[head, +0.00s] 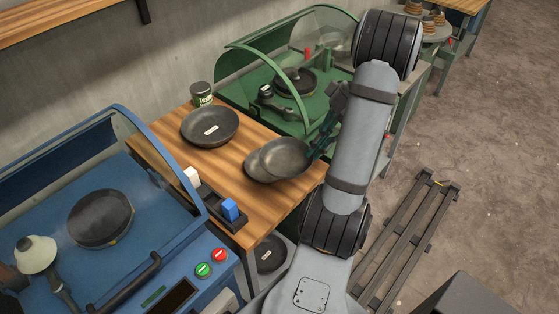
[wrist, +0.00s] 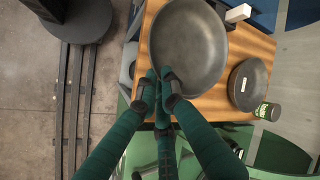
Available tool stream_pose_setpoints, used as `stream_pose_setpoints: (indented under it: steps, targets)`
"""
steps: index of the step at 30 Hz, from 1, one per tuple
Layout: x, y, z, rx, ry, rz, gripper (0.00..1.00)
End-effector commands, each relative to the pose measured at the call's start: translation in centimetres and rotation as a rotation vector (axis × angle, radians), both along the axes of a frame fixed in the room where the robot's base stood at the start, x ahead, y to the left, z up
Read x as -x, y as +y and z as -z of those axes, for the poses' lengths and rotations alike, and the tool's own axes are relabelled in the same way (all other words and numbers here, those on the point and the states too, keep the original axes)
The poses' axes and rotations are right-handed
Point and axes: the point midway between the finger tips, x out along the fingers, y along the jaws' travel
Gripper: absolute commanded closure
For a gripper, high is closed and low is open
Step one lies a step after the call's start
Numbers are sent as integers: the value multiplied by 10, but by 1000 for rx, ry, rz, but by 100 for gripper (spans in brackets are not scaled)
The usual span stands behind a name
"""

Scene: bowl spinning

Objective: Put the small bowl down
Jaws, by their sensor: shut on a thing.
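I cannot tell whether the two touch or how high the held one is.
A dark bowl with a white label (head: 209,127) stands on the table, with a can (head: 201,94) behind it. Blue (head: 60,190) and green (head: 235,88) machines flank the table.

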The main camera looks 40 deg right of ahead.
Motion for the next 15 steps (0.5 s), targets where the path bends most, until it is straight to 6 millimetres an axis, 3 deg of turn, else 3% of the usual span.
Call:
stream_pose_setpoints:
  steps: [9,15]
  targets:
    - [-73,-12,42,-3,2,-4,100]
    - [-94,-17,55,-1,1,-2,100]
